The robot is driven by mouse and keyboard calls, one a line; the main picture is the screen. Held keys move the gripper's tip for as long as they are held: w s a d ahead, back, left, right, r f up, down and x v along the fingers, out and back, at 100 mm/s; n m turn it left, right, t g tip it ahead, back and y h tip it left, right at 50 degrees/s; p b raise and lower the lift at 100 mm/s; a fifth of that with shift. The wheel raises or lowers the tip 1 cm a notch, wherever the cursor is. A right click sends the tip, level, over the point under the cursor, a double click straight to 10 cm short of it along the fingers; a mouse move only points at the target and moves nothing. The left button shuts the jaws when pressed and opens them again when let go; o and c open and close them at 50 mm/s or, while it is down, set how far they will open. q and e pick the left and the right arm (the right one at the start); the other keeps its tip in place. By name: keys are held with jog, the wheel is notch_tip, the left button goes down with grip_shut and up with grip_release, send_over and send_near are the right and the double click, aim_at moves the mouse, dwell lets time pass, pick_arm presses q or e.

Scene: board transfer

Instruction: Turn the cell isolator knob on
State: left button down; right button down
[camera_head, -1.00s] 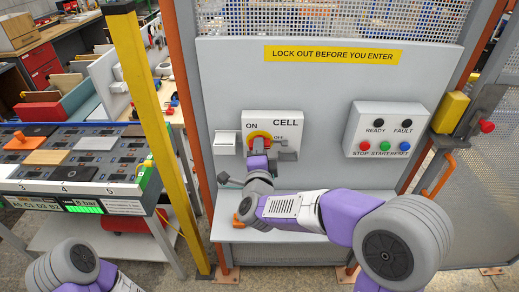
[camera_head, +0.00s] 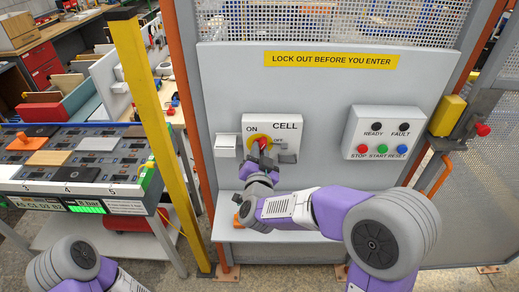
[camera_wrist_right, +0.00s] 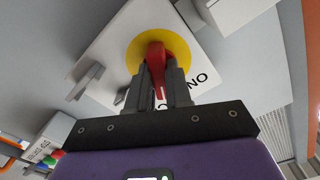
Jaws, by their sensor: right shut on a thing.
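The cell isolator knob has a red handle (camera_head: 263,144) on a yellow disc (camera_head: 252,142), on the white CELL box (camera_head: 291,127). ON is printed at the disc's upper left, OFF at its right. My right gripper (camera_head: 262,158) is at the knob. The right wrist view shows its fingers (camera_wrist_right: 158,80) shut on the red handle (camera_wrist_right: 156,52), in front of the yellow disc (camera_wrist_right: 181,47). In the head view the handle looks roughly upright, but the fingers hide part of it, so its exact angle is unclear. My left gripper is out of view; only its arm shows at lower left.
A button box (camera_head: 384,132) with lamps and push buttons is to the right of the CELL box. A grey shelf (camera_head: 300,228) lies below. A yellow post (camera_head: 150,125) and a board rack (camera_head: 75,158) stand to the left. A gate latch (camera_head: 465,118) is at right.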

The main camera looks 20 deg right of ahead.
jog(key=n+p, duration=0.1)
jog(key=n, duration=0.2)
jog(key=n+p, duration=0.1)
jog(key=n, duration=0.1)
jog(key=shift+r+n, duration=0.2)
jog(key=shift+n, duration=0.2)
jog(key=shift+d, duration=0.1)
dwell(0.3)
jog(key=c, duration=1)
grip_release()
jog(key=shift+w+f, duration=0.1)
jog(key=shift+f, duration=0.05)
jog(key=shift+c, duration=0.2)
jog(key=v, duration=0.7)
jog(key=shift+s, duration=0.35)
